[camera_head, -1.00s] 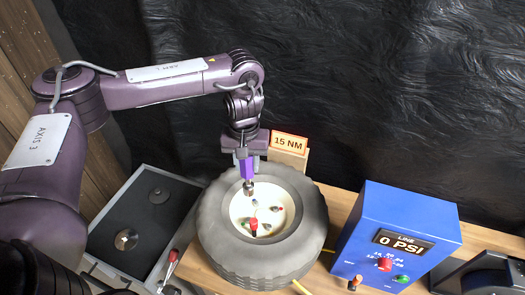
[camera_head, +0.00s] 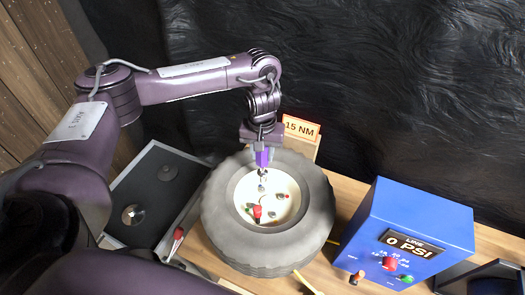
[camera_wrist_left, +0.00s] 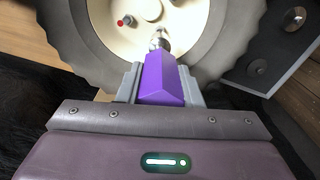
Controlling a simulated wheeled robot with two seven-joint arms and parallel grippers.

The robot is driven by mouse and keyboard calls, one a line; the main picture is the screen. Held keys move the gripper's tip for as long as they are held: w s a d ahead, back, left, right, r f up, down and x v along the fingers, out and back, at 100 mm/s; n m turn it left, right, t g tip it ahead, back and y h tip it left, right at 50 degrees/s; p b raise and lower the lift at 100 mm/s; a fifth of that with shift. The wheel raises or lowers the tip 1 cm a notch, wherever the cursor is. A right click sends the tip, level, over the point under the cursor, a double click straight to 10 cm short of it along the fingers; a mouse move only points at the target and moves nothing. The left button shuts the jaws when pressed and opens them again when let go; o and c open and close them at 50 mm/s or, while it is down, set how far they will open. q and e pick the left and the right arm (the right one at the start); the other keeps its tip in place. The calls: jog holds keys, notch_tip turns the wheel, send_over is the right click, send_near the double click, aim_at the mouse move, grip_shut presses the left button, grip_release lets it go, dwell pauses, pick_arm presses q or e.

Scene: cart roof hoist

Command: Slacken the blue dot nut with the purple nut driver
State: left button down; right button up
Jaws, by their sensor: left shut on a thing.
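The purple nut driver (camera_head: 262,158) is held in my left gripper (camera_head: 261,152), pointing down at the far side of the wheel hub. In the left wrist view the driver (camera_wrist_left: 160,78) sits between the two grey fingers, and its metal socket end (camera_wrist_left: 158,41) is over the pale hub. I cannot tell if the socket is seated on a nut. The wheel (camera_head: 222,215) lies flat on the bench. Several nuts and a red-topped part (camera_head: 257,211) show in its pale hub (camera_head: 285,185). The blue dot cannot be made out. My right gripper is out of view.
A sign reading 15 NM (camera_head: 301,128) stands behind the wheel. A blue box reading 0 PSI (camera_head: 365,225) stands to the right. A dark tray (camera_head: 160,205) with two round metal parts lies left, near a red-handled tool (camera_head: 178,234).

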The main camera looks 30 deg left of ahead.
aim_at(262, 163)
pick_arm(q)
jog(key=shift+r, duration=0.1)
jog(key=shift+s, duration=0.1)
jog(key=shift+f, duration=0.45)
jog(key=shift+f+b, duration=0.7)
jog(key=shift+f, duration=1.25)
